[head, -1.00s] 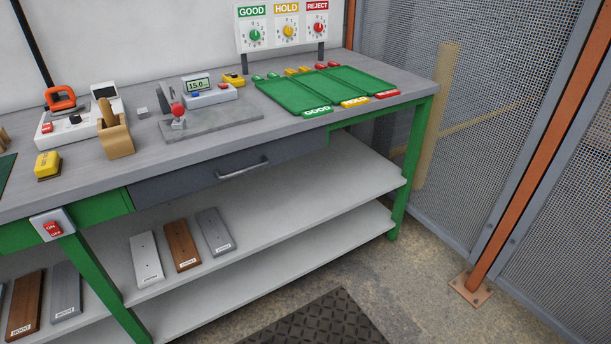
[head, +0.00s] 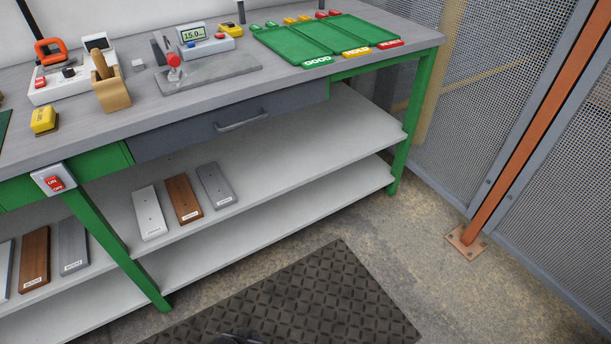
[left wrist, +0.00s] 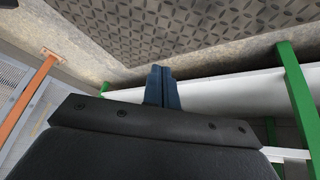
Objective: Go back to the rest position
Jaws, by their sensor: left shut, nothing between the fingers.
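My left gripper (left wrist: 159,86) shows in the left wrist view as two dark blue fingers closed together with nothing between them. It hangs free of the workbench; the dark floor mat (left wrist: 170,25), the white shelf edge (left wrist: 215,88) and a green bench leg (left wrist: 296,95) lie beyond it. In the head view neither gripper can be made out; only a small dark shape shows at the bottom edge over the mat. My right gripper is in no view.
An orange post (head: 530,130) and mesh fence stand at right. The floor mat (head: 310,295) is clear.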

